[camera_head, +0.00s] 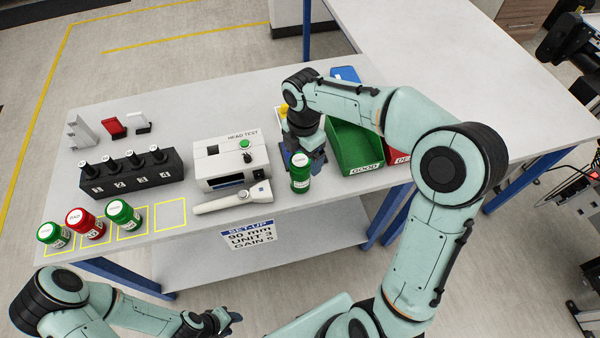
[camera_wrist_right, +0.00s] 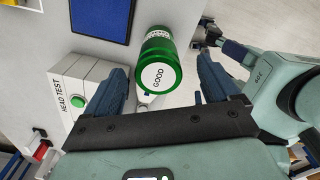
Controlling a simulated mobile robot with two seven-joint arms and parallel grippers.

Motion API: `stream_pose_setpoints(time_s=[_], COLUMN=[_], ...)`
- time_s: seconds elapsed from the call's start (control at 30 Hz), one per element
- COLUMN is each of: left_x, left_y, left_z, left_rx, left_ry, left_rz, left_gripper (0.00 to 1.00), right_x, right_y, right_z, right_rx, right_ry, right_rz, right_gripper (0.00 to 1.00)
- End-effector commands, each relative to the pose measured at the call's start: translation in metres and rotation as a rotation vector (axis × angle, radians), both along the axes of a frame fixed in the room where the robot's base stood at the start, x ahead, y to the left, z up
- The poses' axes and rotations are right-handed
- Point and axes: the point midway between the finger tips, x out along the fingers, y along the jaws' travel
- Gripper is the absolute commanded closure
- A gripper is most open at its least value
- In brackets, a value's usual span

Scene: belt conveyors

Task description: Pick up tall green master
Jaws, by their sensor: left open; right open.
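A tall green master (camera_head: 300,173) with a white top stands upright near the table's front edge, right of the white tester. In the right wrist view the green master (camera_wrist_right: 158,62) shows a "GOOD" label and lies between the fingers, around their tips. My right gripper (camera_head: 305,150) is open, just behind the master in the head view; contact cannot be told. Two other green masters (camera_head: 53,235) (camera_head: 123,215) and a red one (camera_head: 86,224) stand in yellow squares at the left. My left gripper (camera_head: 225,320) is open and empty, in front of the table.
The HEAD TEST box (camera_head: 231,161) and a pale handheld tool (camera_head: 232,199) are left of the master. A green GOOD bin (camera_head: 355,150) and a red bin (camera_head: 398,160) are to its right. A black numbered block (camera_head: 132,172) stands further left. One yellow square (camera_head: 170,214) is empty.

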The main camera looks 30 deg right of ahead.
Motion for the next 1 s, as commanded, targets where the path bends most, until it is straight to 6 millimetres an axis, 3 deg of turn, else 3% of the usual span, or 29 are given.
stream_pose_setpoints(time_s=[0.23, 0.5, 0.8, 1.0], left_x=[-0.001, -0.003, -0.003, -0.003], left_y=[0.0, 0.0, 0.0, 0.0], left_z=[-0.001, -0.004, -0.004, -0.004], left_rx=[0.0, 0.0, 0.0, 0.0], left_ry=[0.0, 0.003, 0.003, 0.003], left_rz=[0.0, 0.0, 0.0, 0.0], left_gripper=[0.57, 0.57, 0.57, 0.57], right_x=[0.0, 0.0, 0.0, 0.0], right_y=[0.002, 0.007, 0.007, 0.007], right_z=[-0.019, -0.057, -0.06, -0.06], right_rx=[0.001, 0.0, 0.001, 0.001], right_ry=[0.0, 0.001, -0.003, -0.003], right_rz=[0.001, 0.0, -0.001, 0.0], right_gripper=[0.11, 0.11, 0.11, 0.76])
